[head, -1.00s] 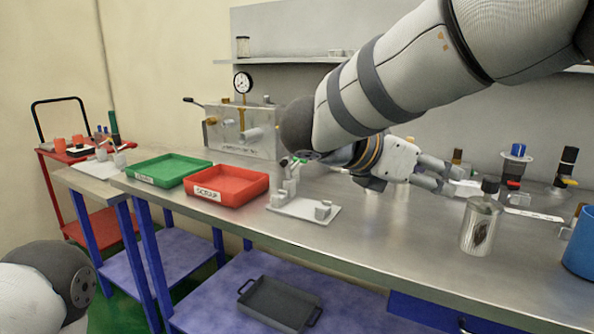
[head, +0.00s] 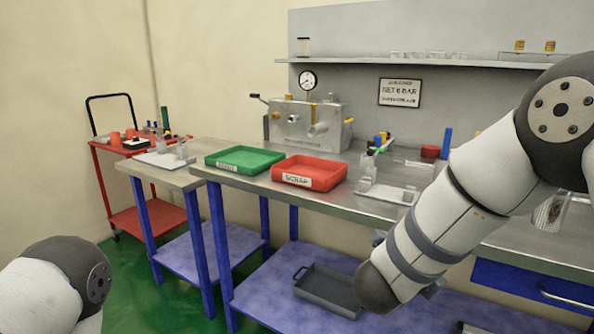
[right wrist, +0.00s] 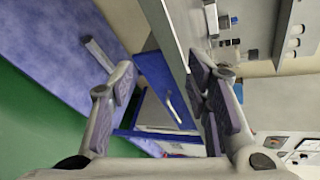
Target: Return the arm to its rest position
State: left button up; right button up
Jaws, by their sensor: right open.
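My right arm (head: 450,215) comes in from the right in the head view and bends down in front of the bench's front edge. Its gripper is mostly hidden behind the arm there. In the right wrist view, my right gripper (right wrist: 165,100) is open, with its two fingers wide apart and nothing between them. The blue drawer front (right wrist: 160,80) and the bench edge show beyond the fingers. A rounded link of my left arm (head: 60,285) shows at the lower left of the head view; the left gripper is out of view.
The steel bench (head: 345,203) carries a green tray (head: 245,160), a red scrap tray (head: 309,173) and a white fixture plate (head: 388,193). A metal canister (head: 549,213) stands partly behind my right arm. A grey tray (head: 326,291) lies on the lower shelf. A red cart (head: 150,217) stands at left.

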jog(key=s+a+f+n+g+y, duration=0.1)
jog(key=s+f+n+y, duration=0.2)
jog(key=s+f+n, duration=0.55)
jog(key=s+f+n+g+y, duration=0.2)
jog(key=s+f+n+y, duration=0.3)
jog(key=f+n, duration=0.6)
jog(key=s+f+n+g+y, duration=0.1)
jog(key=s+f+n+g, duration=0.1)
jog(key=s, duration=0.8)
jog(key=s+a+f+n+g, duration=0.1)
jog(key=s+f+n+g, duration=0.2)
jog(key=s, duration=0.6)
jog(key=s+a+f+n+g+y, duration=0.1)
jog(key=s+f+n+g, duration=0.2)
jog(key=s+n, duration=0.3)
jog(key=s, duration=0.4)
jog(key=shift+s+f+y, duration=0.2)
jog(key=shift+s+y, duration=0.1)
